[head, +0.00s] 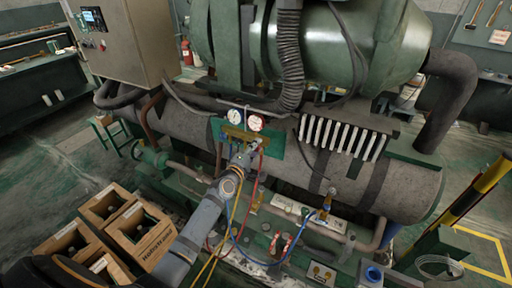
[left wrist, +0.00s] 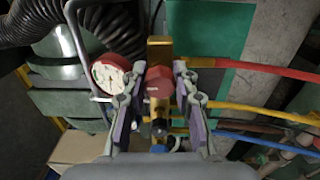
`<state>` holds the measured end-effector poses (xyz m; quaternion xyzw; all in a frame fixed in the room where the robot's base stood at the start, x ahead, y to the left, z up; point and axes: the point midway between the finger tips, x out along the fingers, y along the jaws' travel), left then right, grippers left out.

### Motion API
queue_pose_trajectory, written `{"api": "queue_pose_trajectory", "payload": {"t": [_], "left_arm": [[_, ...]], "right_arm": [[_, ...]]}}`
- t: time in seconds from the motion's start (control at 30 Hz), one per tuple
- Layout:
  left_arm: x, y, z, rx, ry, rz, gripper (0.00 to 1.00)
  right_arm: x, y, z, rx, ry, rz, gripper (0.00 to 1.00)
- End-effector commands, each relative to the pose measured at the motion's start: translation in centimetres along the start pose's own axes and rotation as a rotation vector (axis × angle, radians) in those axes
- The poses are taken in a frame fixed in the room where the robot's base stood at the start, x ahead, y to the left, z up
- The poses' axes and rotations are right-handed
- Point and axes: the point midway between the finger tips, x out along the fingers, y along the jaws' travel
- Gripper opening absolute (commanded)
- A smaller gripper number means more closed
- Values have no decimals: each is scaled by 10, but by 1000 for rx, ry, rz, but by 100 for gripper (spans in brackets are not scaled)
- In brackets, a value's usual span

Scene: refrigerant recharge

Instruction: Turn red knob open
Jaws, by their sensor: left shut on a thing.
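The red knob (left wrist: 159,80) sits on the brass gauge manifold (left wrist: 160,50) in the left wrist view, between the two fingers of my left gripper (left wrist: 157,98). The gripper is shut on the knob from both sides. In the head view my left gripper (head: 244,150) reaches the manifold (head: 238,133) from below, and the knob is hidden or too small to tell there. A red-rimmed gauge (left wrist: 110,74) is left of the fingers in the left wrist view. In the head view a blue-rimmed gauge (head: 235,116) and the red-rimmed gauge (head: 256,122) stand above the gripper. My right gripper is not in view.
Red (left wrist: 262,67), yellow (left wrist: 262,112) and blue (left wrist: 268,142) hoses leave the manifold close to the fingers. A large dark tank (head: 290,165) lies behind it. Wooden crates (head: 138,228) with bottles stand at the lower left. A yellow-black post (head: 485,185) is at the right.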

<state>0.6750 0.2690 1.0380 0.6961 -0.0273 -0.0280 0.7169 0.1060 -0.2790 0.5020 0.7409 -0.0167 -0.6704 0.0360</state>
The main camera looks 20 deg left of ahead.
Motion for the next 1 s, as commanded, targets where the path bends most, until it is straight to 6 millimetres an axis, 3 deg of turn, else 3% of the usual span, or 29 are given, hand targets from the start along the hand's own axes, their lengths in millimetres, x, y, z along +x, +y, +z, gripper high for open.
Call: {"api": "queue_pose_trajectory", "payload": {"t": [0.4,0.93,0.97,1.0], "left_arm": [[0,-1,0,-168,0,-2,0],[0,-1,0,-188,0,-2,0],[0,-1,0,-187,0,-2,31],[0,-2,0,-187,0,-2,36]], "right_arm": [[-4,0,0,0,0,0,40],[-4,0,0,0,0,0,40],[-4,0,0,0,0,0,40],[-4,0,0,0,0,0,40]]}}
